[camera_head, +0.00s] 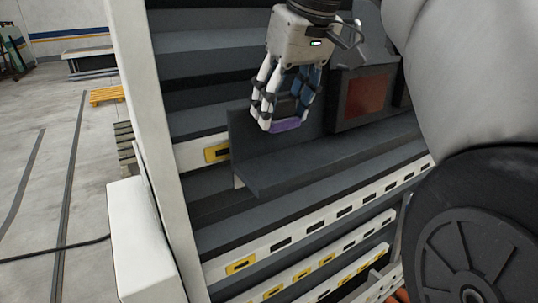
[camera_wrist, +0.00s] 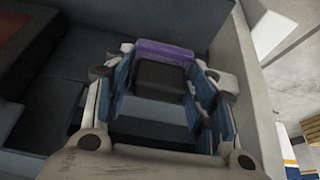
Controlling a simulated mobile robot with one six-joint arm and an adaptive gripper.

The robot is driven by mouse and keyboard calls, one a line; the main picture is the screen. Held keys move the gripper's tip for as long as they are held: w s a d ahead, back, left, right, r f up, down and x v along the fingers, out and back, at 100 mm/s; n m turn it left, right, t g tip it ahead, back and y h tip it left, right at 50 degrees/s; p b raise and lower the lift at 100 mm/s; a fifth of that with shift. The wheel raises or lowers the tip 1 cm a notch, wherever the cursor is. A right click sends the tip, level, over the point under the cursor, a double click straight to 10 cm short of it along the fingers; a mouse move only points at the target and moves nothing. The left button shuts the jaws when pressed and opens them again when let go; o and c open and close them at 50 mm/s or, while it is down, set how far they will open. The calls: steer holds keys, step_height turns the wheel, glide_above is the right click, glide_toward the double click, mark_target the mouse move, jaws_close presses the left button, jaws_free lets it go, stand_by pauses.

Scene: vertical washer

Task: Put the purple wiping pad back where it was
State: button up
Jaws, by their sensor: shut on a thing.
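The purple wiping pad (camera_head: 287,124) is held at the fingertips of my gripper (camera_head: 283,116). In the wrist view the purple pad (camera_wrist: 165,53) shows at the far end between the two fingers, with a dark block (camera_wrist: 160,76) on its near side. My gripper (camera_wrist: 158,75) is shut on this dark-backed pad. It hangs pointing down over a dark grey shelf (camera_head: 330,155) with a raised back panel. In the head view the pad appears close above the shelf; I cannot tell whether it touches.
A dark box with a reddish front panel (camera_head: 364,96) stands on the shelf right of my gripper. A white upright post (camera_head: 150,120) is to the left. Slotted white rails (camera_head: 320,218) with yellow-framed labels run below. Open floor lies far left.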

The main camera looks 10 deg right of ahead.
mark_target(276, 158)
step_height(276, 158, down, 7)
steer(key=shift+r+b, duration=0.15)
steer(key=shift+b, duration=0.25)
steer(key=o, duration=0.9)
steer(key=shift+o, duration=0.2)
